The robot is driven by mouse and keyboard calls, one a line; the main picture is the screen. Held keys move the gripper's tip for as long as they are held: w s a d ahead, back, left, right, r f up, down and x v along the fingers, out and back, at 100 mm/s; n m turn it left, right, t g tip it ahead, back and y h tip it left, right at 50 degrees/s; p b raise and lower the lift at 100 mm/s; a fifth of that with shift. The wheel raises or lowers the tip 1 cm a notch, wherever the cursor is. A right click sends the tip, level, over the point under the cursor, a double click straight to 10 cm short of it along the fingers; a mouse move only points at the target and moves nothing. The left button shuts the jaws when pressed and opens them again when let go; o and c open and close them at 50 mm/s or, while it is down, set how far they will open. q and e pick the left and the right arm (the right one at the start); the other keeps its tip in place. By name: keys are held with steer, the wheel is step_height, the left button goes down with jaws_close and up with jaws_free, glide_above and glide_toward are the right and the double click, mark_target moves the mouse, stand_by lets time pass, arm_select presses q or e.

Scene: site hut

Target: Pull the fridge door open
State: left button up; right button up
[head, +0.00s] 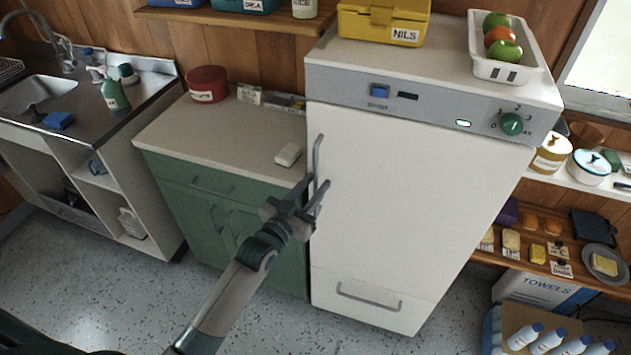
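The white fridge door (405,195) is closed flush under a grey control panel (430,103). Its upright grey bar handle (317,160) is on the door's left edge. My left gripper (310,192) is at the lower part of this handle, with its fingers pointing up and to the right. The fingers look to be either side of the bar, with some space between them. I cannot tell whether they touch it. My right gripper is not in view.
A yellow box (382,22) and a white tray of fruit (505,62) stand on the fridge. A green cabinet (225,215) with a counter adjoins it at left. Shelves (560,262) are at right, with bottles (550,340) below. Speckled floor in front is clear.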

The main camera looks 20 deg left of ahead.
arm_select(q)
steer(key=shift+w+d, duration=0.1)
steer(key=shift+w, duration=0.25)
jaws_close()
steer(key=shift+s, duration=0.1)
